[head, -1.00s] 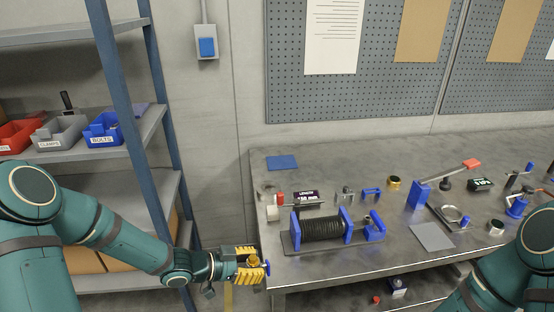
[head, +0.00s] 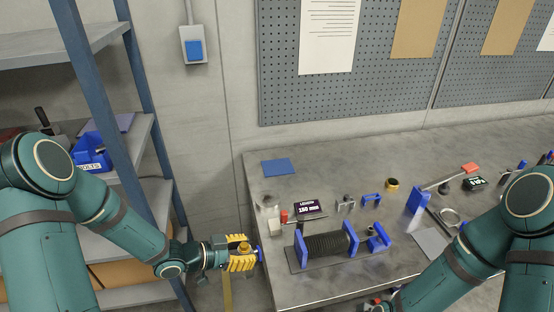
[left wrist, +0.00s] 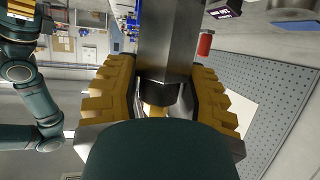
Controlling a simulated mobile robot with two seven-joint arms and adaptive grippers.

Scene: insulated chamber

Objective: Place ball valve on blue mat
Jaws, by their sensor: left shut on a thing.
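The ball valve (head: 243,246), brass-coloured with a blue handle end, is in my left gripper (head: 241,258). The yellow fingers are shut on it, just off the left edge of the bench. In the left wrist view the fingers (left wrist: 155,98) flank a small brass part, mostly hidden behind the gripper body. The blue mat (head: 278,166) lies flat and bare at the bench's back left corner, above and right of the left gripper in the head view. My right arm crosses the lower right. A yellow part at the left wrist view's top left corner may be my right gripper (left wrist: 20,9); its fingers are unclear.
The metal bench (head: 330,181) has clear surface around the mat. In front of the mat stand a small display (head: 309,208) and a black coil fixture (head: 327,247) with blue ends. A shelf with a blue bin (head: 91,153) stands left; a pegboard (head: 420,67) hangs behind.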

